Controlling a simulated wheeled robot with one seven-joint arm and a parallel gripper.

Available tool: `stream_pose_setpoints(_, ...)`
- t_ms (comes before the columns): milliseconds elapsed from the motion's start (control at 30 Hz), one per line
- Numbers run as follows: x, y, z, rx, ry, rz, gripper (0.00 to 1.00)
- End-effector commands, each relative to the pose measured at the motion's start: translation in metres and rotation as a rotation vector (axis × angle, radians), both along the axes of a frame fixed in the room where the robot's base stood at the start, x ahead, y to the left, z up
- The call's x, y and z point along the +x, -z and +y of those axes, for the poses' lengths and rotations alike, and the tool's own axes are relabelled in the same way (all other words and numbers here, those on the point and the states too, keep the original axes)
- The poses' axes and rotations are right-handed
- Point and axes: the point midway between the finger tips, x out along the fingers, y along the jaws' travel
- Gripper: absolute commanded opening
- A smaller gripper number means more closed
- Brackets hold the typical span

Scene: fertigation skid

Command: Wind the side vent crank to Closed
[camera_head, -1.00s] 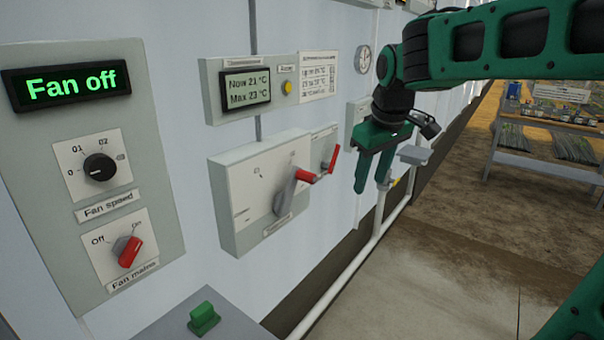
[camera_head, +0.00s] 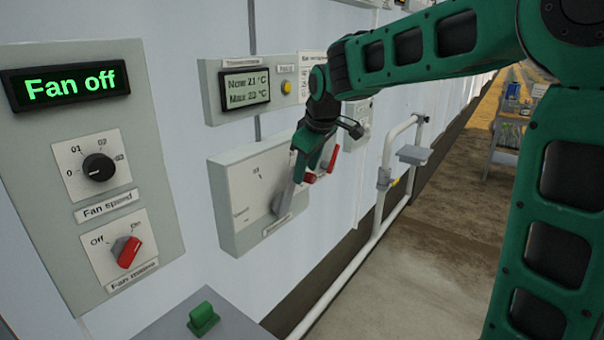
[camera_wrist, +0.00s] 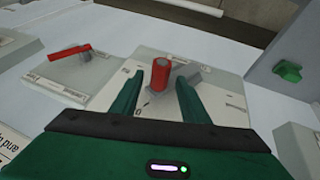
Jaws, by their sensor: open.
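The side vent crank (camera_head: 284,198) is a grey arm with a red handle on a pale wall box (camera_head: 230,215). In the head view my gripper (camera_head: 312,177) is at the crank and covers part of it; the red knob (camera_head: 310,178) shows by the fingers. In the wrist view my gripper (camera_wrist: 155,100) is open. The red handle (camera_wrist: 161,73) stands between and just beyond the fingertips, with no visible grip on it. The grey crank arm (camera_wrist: 187,79) runs to the right from the handle's base. The dial lettering is too blurred to read fully.
A second red lever (camera_wrist: 70,52) sits on a small plate beside the crank. Left is a fan panel (camera_head: 165,200) with a lit "Fan off" display (camera_head: 68,86). A thermometer box (camera_head: 212,95) is above the crank. A white pipe (camera_head: 345,285) runs below.

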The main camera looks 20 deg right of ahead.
Motion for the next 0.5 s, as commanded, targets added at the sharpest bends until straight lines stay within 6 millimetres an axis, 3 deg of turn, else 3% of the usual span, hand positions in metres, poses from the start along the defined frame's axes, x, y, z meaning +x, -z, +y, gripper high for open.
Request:
stream_pose_setpoints(200,0.0058,0.0117,0.0004,0.0,0.0,0.0,0.41)
stream_pose_setpoints(467,0.0061,0.0124,0.0004,0.0,0.001,0.0,0.41)
stream_pose_setpoints(500,0.0061,0.0123,0.0004,0.0,0.0,0.0,0.34)
